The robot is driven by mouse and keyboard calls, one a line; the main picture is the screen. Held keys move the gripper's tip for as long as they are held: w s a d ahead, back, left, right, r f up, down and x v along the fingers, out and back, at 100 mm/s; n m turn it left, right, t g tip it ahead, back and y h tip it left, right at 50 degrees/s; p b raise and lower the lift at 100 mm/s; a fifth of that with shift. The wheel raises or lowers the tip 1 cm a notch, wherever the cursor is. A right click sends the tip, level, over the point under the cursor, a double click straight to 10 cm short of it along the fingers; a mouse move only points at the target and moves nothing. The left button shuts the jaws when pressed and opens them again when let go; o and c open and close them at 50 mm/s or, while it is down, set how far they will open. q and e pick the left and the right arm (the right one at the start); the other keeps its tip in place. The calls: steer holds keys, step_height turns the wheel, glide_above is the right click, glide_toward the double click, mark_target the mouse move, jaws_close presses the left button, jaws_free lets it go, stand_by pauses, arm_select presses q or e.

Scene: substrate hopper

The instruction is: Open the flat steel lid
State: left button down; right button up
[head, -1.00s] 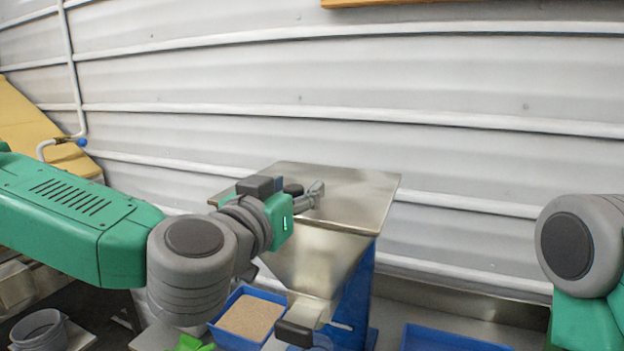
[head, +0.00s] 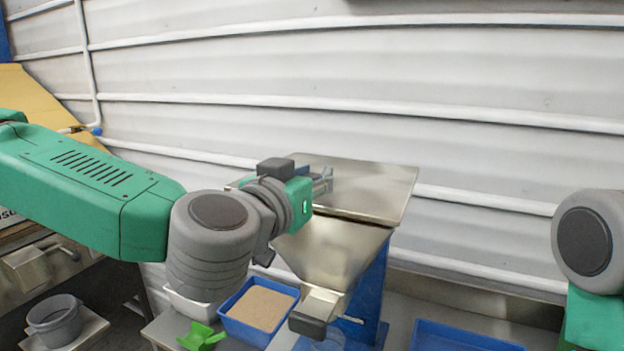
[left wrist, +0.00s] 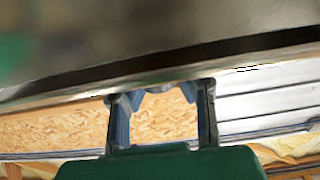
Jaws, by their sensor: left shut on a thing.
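The flat steel lid (head: 372,182) lies over the top of the steel hopper (head: 330,250), which stands on a blue frame. My left gripper (head: 324,181) reaches in from the left and is shut at the lid's left part; its own body hides the exact place of hold. In the left wrist view the left gripper's two fingers (left wrist: 160,100) stand apart with blue inner pads. The lid's dark edge (left wrist: 160,68) crosses just above them. Of my right arm only a joint shows at the right edge; its gripper is out of view.
A blue tray of tan substrate (head: 258,308) stands below the hopper, with a green scoop (head: 201,337) beside it. Another blue tray (head: 460,338) is at the lower right. A grey bucket (head: 55,318) stands at the lower left. The ribbed wall (head: 470,110) rises behind.

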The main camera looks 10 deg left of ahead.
arm_select(q)
steer(key=shift+w+r+g, duration=0.15)
steer(key=shift+r+g, duration=0.15)
steer(key=shift+r, duration=0.4)
steer(key=w+d+r+g+y, duration=0.1)
steer(key=w+r+g+y, duration=0.1)
steer(key=w+r+g, duration=0.3)
steer(key=shift+d+r+g, duration=0.35)
steer(key=shift+r+g, duration=0.05)
steer(key=shift+r, duration=1.7)
